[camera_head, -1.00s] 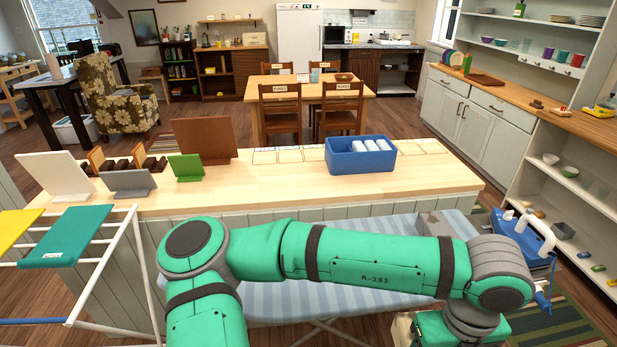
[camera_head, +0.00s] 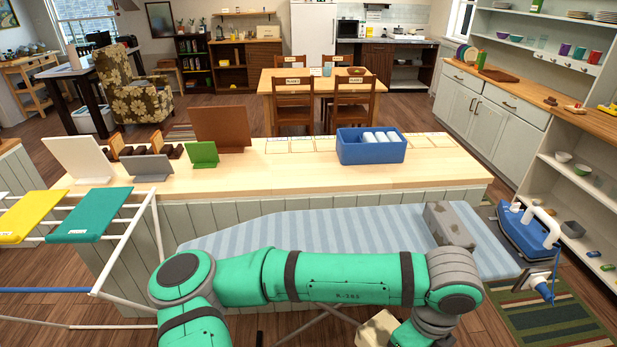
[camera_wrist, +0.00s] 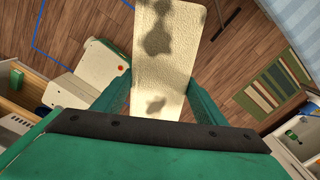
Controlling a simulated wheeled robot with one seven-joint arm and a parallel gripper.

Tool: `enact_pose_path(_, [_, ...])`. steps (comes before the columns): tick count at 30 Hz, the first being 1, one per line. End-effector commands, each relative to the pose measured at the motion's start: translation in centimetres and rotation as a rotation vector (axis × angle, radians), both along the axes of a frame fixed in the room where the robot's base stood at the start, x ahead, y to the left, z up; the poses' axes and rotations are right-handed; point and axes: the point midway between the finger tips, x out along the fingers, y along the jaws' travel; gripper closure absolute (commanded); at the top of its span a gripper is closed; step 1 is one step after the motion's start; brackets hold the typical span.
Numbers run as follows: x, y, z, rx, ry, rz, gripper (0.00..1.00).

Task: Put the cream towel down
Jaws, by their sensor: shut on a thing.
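The cream towel (camera_wrist: 162,45), with grey stains, hangs between the two teal fingers of my gripper (camera_wrist: 160,92) in the wrist view. The fingers are shut on it, and its far end extends over the wooden floor. In the head view a cream patch that looks like the towel (camera_head: 376,331) shows at the bottom edge, beside my wrist and in front of the ironing board (camera_head: 310,235). My fingertips are hidden there. The board has a blue striped cover. Its right end bears a folded grey stained cloth (camera_head: 449,225).
A blue iron (camera_head: 522,235) stands right of the grey cloth. A drying rack (camera_head: 125,220) at left bears a yellow cloth (camera_head: 30,214) and a teal cloth (camera_head: 90,214). The counter (camera_head: 300,175) behind bears a blue bin (camera_head: 370,150). The board's left and middle are clear.

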Motion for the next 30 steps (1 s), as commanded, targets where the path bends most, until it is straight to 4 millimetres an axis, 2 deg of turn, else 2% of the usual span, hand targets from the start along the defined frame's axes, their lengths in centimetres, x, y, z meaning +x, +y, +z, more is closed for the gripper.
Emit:
enact_pose_path(9, [4.6,6.6,-7.5,-0.001,0.009,0.774,0.75])
enact_pose_path(21, [10.0,13.2,-16.6,0.003,0.01,1.711,0.75])
enact_pose_path(24, [11.2,14.7,-18.6,0.004,0.01,1.916,0.75])
enact_pose_path(30, [12.9,16.8,-21.1,0.004,0.005,2.187,0.75])
